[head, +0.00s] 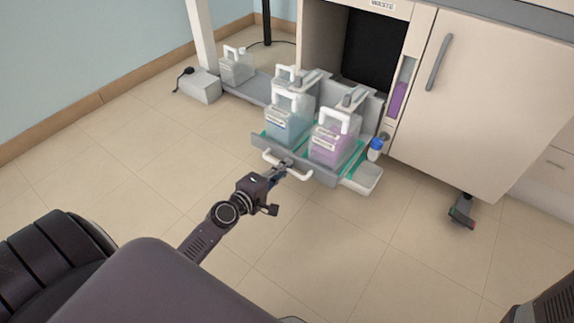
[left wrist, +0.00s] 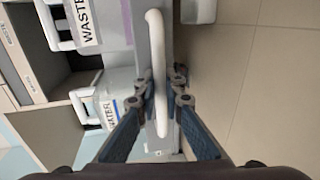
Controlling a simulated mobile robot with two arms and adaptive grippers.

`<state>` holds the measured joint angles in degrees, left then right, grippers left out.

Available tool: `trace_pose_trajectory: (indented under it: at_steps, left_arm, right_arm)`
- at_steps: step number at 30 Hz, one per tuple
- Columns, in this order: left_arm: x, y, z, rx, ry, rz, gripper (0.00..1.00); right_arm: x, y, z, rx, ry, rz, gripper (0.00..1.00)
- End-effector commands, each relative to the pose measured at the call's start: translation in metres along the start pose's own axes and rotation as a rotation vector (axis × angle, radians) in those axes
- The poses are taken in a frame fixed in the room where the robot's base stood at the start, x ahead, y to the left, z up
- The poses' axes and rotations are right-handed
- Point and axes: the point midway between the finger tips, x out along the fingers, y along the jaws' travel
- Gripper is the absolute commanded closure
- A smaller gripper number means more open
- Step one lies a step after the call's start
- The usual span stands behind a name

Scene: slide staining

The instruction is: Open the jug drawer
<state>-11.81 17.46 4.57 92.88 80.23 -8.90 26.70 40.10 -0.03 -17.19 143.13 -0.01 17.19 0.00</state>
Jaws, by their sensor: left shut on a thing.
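The jug drawer (head: 322,175) is a low grey tray standing out in front of the open cabinet bay, with a white bar handle (head: 298,173) on its front. It carries a clear jug with blue liquid (head: 287,127) and a clear jug with purple liquid (head: 330,147). My left gripper (head: 283,168) is shut on the handle. In the left wrist view, its two fingers (left wrist: 164,100) lie on either side of the white handle (left wrist: 156,35), and jugs labelled WASTE (left wrist: 88,22) and WATER (left wrist: 115,110) show beside it. My right gripper is not in view.
The beige cabinet has a closed door (head: 490,90) on the right and a dark bay (head: 372,48) labelled WASTE above. A blue-capped bottle (head: 375,149) is at the drawer's right. Another jug (head: 237,66) and a grey box (head: 200,88) stand at left. The tiled floor (head: 340,240) in front is clear.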

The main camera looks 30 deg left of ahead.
Motion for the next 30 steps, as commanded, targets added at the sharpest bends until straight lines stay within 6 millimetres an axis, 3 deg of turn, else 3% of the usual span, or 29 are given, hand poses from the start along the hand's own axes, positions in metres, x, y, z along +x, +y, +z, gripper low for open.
trace_pose_trajectory:
  at_steps: [13,14,15,25,30]
  left_arm:
    - [-0.001,0.000,-0.001,0.000,0.001,0.001,1.00]
    - [-0.001,0.000,-0.001,0.000,0.001,0.001,0.88]
    - [-0.001,0.000,-0.001,0.001,0.001,0.001,0.84]
    - [-0.002,0.001,-0.001,0.001,0.001,0.002,0.84]
    - [-0.018,0.000,-0.001,0.001,0.001,0.000,0.84]
  right_arm:
    - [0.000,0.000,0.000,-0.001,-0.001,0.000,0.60]
    - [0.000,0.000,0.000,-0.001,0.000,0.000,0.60]
    - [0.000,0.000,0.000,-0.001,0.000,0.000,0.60]
    - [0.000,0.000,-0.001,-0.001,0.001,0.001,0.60]
    - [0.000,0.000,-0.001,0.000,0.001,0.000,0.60]
